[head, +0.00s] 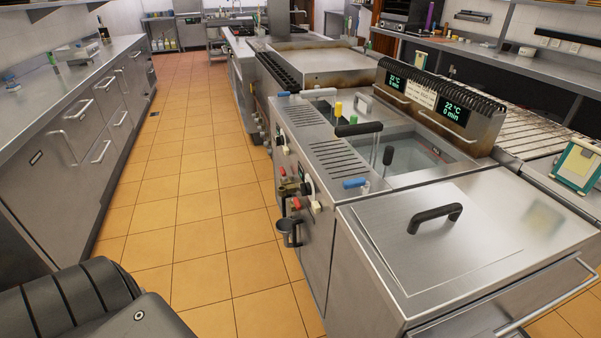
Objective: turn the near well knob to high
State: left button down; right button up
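The fryer unit (330,150) stands right of the aisle. Its front face carries two dark round knobs with pale parts. The nearer knob (307,187) is beside a red-handled valve, and the farther knob (279,140) is further up the front. Their markings are too small to read, so I cannot tell their settings. The open near well (410,155) holds clear-looking liquid. Two green displays (453,111) read 22 °C and 0 min. Neither of my grippers is in view.
A steel lid with a black handle (434,217) covers the nearest cabinet. A small pot (290,232) hangs at the fryer front by the valves (290,188). The orange tiled aisle (200,190) is clear. Drawer counters (80,110) line the left side.

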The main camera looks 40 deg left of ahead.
aim_at(306, 189)
jog(key=z, duration=2.15)
jog(key=k, duration=1.45)
jog(key=u, duration=2.5)
